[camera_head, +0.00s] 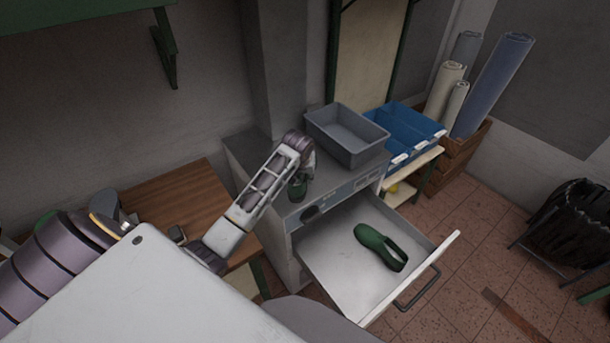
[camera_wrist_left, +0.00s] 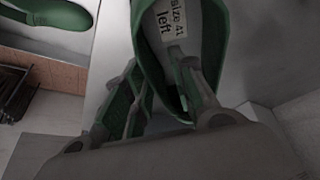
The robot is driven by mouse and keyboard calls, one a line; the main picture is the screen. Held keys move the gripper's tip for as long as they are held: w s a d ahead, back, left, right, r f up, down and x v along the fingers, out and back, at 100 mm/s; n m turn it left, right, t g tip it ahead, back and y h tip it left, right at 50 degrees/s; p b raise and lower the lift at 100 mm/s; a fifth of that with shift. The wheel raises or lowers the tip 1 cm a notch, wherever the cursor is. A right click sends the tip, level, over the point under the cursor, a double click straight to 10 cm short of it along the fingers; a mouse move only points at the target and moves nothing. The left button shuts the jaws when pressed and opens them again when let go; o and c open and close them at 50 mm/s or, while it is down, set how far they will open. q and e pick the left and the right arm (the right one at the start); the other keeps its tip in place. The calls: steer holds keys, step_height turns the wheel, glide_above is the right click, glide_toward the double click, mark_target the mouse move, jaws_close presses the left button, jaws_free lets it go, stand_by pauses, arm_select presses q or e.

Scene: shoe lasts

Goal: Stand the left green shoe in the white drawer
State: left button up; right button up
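A green shoe (camera_head: 298,189) is at the front of the grey cabinet top, partly hidden by my left gripper (camera_head: 304,165). In the left wrist view this shoe (camera_wrist_left: 148,38) shows its opening and an insole label reading "size 41 left". The fingers of my left gripper (camera_wrist_left: 162,82) straddle its rim, one inside the opening and one outside. I cannot tell whether they press on the wall. Another green shoe (camera_head: 381,246) lies in the open white drawer (camera_head: 336,262), and it shows at the wrist view's upper left (camera_wrist_left: 50,12). My right gripper is not in view.
A grey bin (camera_head: 347,136) stands on the cabinet top behind the gripper. Blue trays (camera_head: 405,135) are to its right. The drawer's dark handle (camera_head: 418,290) projects at its front. There is bare drawer floor left of the lying shoe. A wooden table (camera_head: 178,199) is at left.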

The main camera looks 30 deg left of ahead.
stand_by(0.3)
arm_select(q)
steer(key=shift+s+r, duration=0.25)
steer(key=shift+r, duration=0.45)
steer(key=b+v, duration=0.1)
steer(key=v, duration=0.9)
steer(key=shift+s+d+r+b, duration=0.1)
steer(key=shift+r+b, duration=0.15)
steer(key=shift+b, duration=0.15)
